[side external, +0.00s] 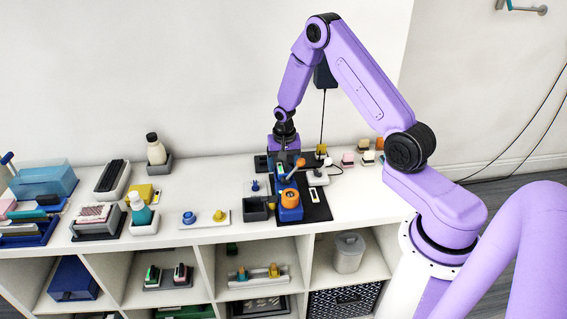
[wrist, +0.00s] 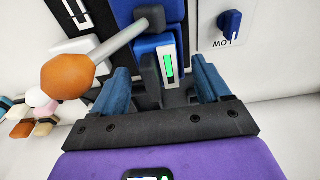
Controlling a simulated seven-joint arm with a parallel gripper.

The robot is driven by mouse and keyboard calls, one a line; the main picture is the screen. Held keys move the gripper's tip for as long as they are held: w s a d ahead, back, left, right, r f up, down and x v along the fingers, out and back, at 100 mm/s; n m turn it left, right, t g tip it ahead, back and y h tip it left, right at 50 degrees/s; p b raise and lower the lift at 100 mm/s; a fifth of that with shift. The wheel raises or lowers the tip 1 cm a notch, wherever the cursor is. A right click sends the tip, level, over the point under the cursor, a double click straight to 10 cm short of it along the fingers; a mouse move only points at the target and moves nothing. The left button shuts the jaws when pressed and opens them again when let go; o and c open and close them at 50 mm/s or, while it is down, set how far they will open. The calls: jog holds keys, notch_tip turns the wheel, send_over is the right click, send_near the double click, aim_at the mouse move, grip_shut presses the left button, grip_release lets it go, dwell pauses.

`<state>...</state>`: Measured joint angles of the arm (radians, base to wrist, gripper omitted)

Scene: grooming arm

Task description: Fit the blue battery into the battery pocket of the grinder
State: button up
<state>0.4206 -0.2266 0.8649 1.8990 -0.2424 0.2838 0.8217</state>
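The blue grinder (side external: 290,213) stands on a dark mat on the counter, with an orange ring on top. Its grey crank arm with an orange knob (wrist: 68,75) reaches across the left of the wrist view. A blue block with a white label and green bar, apparently the battery (wrist: 168,64), shows between my fingers at the grinder's blue body (wrist: 160,12). My gripper (wrist: 163,76) has its blue fingers apart, with visible gaps beside the block. In the side view my gripper (side external: 283,158) is low behind the grinder. The pocket cannot be made out.
A dark open bin (side external: 256,209) stands left of the grinder. A white plate with a blue knob (wrist: 230,22) lies to the right in the wrist view. Small colored blocks (side external: 362,146) stand behind right. A white tray (side external: 205,218) with blue and yellow pieces lies left.

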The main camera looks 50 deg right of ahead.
aim_at(284, 173)
notch_tip(284, 173, up, 17)
jog(key=s+a, duration=0.1)
jog(key=shift+s+a+r, duration=0.15)
jog(key=shift+s+a, duration=0.1)
dwell(0.6)
jog(key=s+a+r+n, duration=0.2)
jog(key=s+a+n, duration=0.35)
jog(key=a, duration=0.25)
jog(key=s+a+r+n, duration=0.2)
jog(key=s+a+n, duration=0.2)
jog(key=s+a, duration=0.25)
jog(key=s+a+n, duration=0.1)
jog(key=s+n, duration=0.5)
jog(key=s, duration=0.3)
jog(key=s+a+n+y, duration=0.1)
jog(key=s+a+n, duration=0.1)
jog(key=s+n, duration=0.4)
jog(key=s, duration=0.4)
jog(key=shift+s+a+r+g, duration=0.25)
jog(key=shift+s+r+g, duration=0.05)
jog(key=shift+r+g, duration=0.1)
